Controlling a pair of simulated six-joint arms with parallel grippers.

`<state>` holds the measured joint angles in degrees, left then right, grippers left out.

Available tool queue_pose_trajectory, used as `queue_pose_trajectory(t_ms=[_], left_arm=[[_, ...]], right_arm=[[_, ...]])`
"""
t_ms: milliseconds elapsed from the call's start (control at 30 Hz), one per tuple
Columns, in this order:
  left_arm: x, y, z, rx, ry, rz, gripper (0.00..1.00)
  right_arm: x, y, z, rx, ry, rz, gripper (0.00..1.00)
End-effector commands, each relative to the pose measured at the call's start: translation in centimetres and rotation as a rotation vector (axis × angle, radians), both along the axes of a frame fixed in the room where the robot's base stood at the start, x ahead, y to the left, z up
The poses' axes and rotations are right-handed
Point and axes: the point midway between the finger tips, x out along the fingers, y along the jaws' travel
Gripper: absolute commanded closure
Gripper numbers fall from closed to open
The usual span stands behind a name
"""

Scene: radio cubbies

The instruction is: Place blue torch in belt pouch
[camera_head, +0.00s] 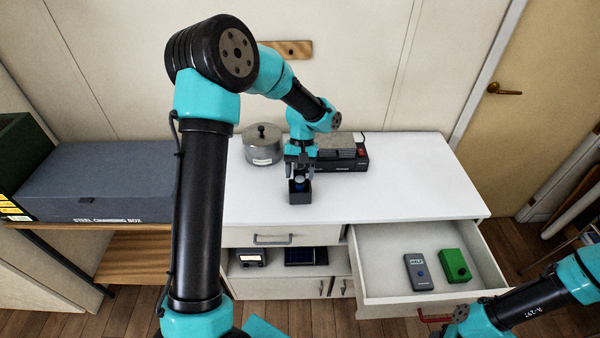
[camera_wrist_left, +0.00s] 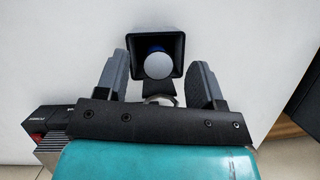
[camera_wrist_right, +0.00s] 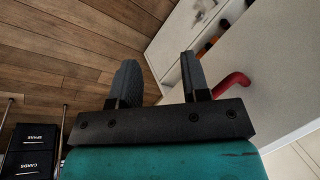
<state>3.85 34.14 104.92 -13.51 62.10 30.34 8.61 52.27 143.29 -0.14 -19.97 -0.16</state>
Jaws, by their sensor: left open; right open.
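The belt pouch is a small black square open-topped holder (camera_head: 300,197) on the white counter. The blue torch (camera_head: 299,183) stands in it, with its pale round end up. In the left wrist view the torch (camera_wrist_left: 158,66) shows inside the pouch's dark rim (camera_wrist_left: 180,40). My left gripper (camera_head: 300,168) is open just above the pouch, its fingers on either side of the torch and apart from it. The torch's lower part is hidden in the pouch. My right gripper (camera_wrist_right: 160,75) is open and empty beside the open drawer's red handle (camera_wrist_right: 232,82).
A lidded metal pot (camera_head: 263,146) and a black device with a grey top (camera_head: 342,152) stand behind the pouch. The open drawer (camera_head: 380,262) holds a grey handheld device (camera_head: 418,271) and a green box (camera_head: 455,265). The counter's right side is clear.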

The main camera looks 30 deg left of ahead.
Motion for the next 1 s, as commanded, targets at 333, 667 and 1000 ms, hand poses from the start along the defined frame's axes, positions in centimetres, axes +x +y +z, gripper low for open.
queue_pose_trajectory(t_ms=[333, 667, 1000], left_arm=[[1.5, 0.6, 4.5, 0.001, -0.005, 0.0, 0.38], [3.6, 1.4, 10.1, 0.0, -0.003, -0.001, 0.38], [4.3, 1.7, 12.0, 0.0, 0.0, -0.001, 0.38]], right_arm=[[0.0, 0.0, 0.0, 0.0, 0.0, 0.0, 0.57], [0.0, 0.0, 0.0, 0.0, 0.0, 0.0, 0.57], [0.0, 0.0, 0.0, 0.0, 0.0, 0.0, 0.57]])
